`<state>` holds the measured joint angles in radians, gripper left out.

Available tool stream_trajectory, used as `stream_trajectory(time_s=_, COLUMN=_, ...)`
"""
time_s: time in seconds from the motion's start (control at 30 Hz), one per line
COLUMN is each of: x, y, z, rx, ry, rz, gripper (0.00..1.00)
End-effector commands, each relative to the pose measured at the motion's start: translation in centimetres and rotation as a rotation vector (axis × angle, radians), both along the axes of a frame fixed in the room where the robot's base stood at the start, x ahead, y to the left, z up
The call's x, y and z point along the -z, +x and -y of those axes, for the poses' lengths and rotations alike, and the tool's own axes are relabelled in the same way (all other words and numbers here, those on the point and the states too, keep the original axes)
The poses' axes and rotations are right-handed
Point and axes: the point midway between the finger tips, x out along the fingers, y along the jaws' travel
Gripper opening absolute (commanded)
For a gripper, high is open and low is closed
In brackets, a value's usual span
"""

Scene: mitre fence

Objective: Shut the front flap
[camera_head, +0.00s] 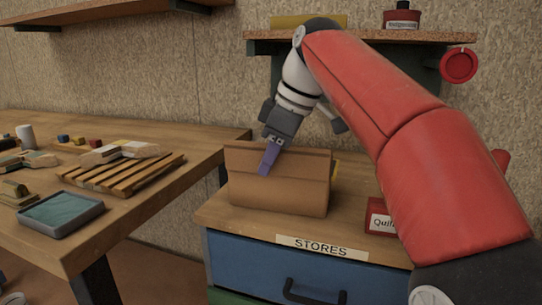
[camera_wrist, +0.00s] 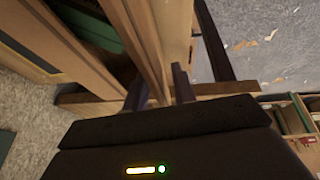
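A brown cardboard box (camera_head: 280,198) stands on the wooden top of the cabinet. Its front flap (camera_head: 305,165) stands up along the front edge, above a crease. My gripper (camera_head: 270,158) reaches down to this flap, with one purple finger showing in front of it. The other finger is hidden in the head view. In the wrist view the two fingers of my gripper (camera_wrist: 160,90) are apart, and the edge of the flap (camera_wrist: 148,45) runs between them. I cannot tell whether either finger touches it. Something green lies inside the box.
The cabinet has a blue drawer (camera_head: 300,270) labelled STORES. A red container (camera_head: 379,217) stands right of the box. A shelf (camera_head: 262,35) hangs above. The workbench (camera_head: 145,205) at left carries a slatted wooden rack (camera_head: 125,172) and a grey tray (camera_head: 60,215).

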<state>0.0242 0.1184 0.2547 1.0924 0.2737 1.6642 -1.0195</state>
Motion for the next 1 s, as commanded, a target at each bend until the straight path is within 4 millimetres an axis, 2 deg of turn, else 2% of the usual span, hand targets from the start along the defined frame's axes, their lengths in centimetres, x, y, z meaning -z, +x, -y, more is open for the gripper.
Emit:
stream_trajectory(time_s=0.17, x=0.0, y=0.0, z=0.0, rx=0.0, ry=0.0, rz=0.0, gripper=0.26)
stream_trajectory(time_s=0.37, x=0.0, y=0.0, z=0.0, rx=0.0, ry=0.0, rz=0.0, gripper=0.0)
stream_trajectory(time_s=0.67, x=0.0, y=0.2, z=0.0, rx=0.001, ry=0.01, rz=-0.03, gripper=0.0)
stream_trajectory(time_s=1.0, x=-0.1, y=1.1, z=0.3, rx=0.001, ry=0.074, rz=-0.248, gripper=0.0)
